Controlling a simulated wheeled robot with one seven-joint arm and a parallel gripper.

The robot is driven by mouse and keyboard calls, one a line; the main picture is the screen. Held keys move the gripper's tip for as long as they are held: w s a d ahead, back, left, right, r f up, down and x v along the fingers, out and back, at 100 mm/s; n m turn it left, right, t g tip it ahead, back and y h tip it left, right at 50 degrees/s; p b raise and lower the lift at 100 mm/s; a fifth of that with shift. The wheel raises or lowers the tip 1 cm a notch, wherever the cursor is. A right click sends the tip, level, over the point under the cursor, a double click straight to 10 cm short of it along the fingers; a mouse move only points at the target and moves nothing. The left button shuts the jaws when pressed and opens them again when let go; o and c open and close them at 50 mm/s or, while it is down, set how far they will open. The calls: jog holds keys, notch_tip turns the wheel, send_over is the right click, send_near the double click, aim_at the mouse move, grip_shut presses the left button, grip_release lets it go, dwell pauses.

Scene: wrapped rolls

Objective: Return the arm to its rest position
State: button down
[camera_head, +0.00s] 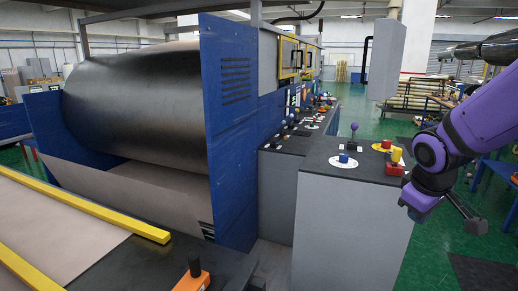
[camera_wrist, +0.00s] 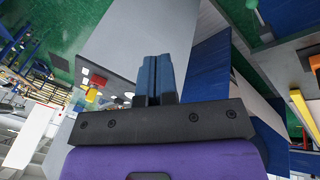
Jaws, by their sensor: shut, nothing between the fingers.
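My purple arm (camera_head: 445,150) reaches in from the right edge in the head view, bent downward beside the control console. My gripper (camera_wrist: 154,60) shows in the wrist view as two blue fingers pressed together on a dark mount, with nothing between them. The fingers are clear of any object. I cannot make out the fingertips clearly in the head view. The wrist view is strongly tilted.
A grey console (camera_head: 352,210) with a purple-knobbed lever (camera_head: 354,128) and coloured buttons stands left of my arm. A blue-sided machine with a large dark roll (camera_head: 135,100) fills the left. A grey box (camera_head: 387,55) hangs above.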

jog(key=s+a+r+m+t+y, duration=0.1)
jog(key=s+r+m, duration=0.4)
jog(key=s+r, duration=0.6)
jog(key=s+a+y, duration=0.1)
jog(key=s+a, duration=0.1)
jog(key=s, duration=0.2)
jog(key=shift+s+a+r+t, duration=0.15)
jog(key=shift+s+r+t, duration=0.25)
jog(key=shift+w+a, duration=0.1)
